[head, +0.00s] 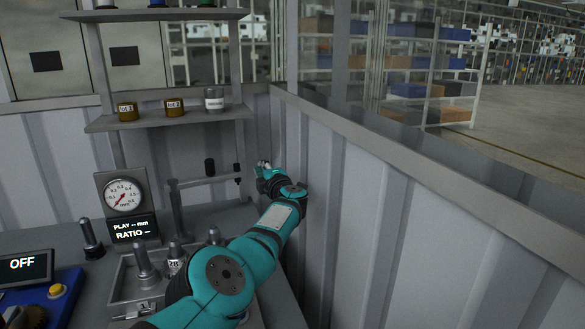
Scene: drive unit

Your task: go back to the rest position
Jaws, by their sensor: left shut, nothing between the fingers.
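My left gripper (264,164) is small in the head view, at the end of my teal and black left arm. The arm reaches up from the bottom left toward the corner by the grey panel wall. The gripper is shut and nothing shows in it. It is to the right of a grey stand and apart from the shelf. My right gripper is not in view.
A workbench holds a dial gauge (124,195), a grey tray (124,290) with metal pieces and a blue unit (66,290) reading OFF. A shelf (160,118) carries two brown jars and a grey bottle. A panel wall (400,200) closes the right side.

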